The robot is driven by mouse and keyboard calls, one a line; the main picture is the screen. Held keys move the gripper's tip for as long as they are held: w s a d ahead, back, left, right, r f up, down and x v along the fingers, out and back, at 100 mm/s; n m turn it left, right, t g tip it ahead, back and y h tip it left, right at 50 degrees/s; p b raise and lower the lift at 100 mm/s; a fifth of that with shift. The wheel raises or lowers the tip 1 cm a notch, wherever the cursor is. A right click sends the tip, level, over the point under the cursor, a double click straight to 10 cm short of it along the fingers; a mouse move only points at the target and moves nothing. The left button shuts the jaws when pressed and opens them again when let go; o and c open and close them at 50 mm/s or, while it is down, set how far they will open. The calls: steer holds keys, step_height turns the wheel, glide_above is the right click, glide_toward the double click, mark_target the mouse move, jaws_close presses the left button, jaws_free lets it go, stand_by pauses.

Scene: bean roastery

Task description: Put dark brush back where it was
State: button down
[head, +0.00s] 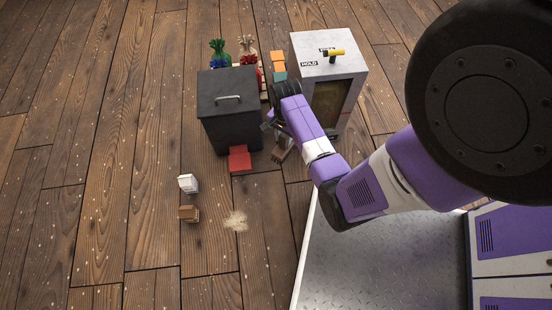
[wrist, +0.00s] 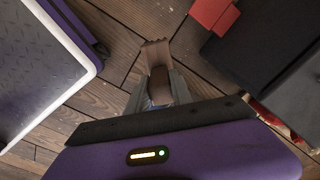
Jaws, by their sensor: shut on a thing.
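My gripper (wrist: 160,100) is shut on the dark brush (wrist: 157,58), a brown block with a paler, ragged end that points away from me in the wrist view. In the head view my gripper (head: 275,132) hangs beside the right front of the black bin, and the brush (head: 283,151) shows just below it over the plank floor. I cannot tell whether the brush touches the floor. The fingers hide part of it.
A black lidded bin (head: 229,123) has a red block (head: 239,160) at its foot. A white item (head: 188,183), a brown item (head: 189,213) and a beige pile (head: 236,220) lie on open floor at left.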

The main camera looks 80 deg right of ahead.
steer(key=shift+f, duration=0.3)
step_height(320, 180, down, 19)
steer(key=b, duration=1)
steer(key=shift+f+b, duration=0.2)
steer(key=shift+b, duration=0.1)
steer(key=shift+a, duration=0.1)
steer(key=shift+f, duration=0.15)
steer(key=c, duration=1.1)
jaws_free()
steer(key=shift+s, duration=0.1)
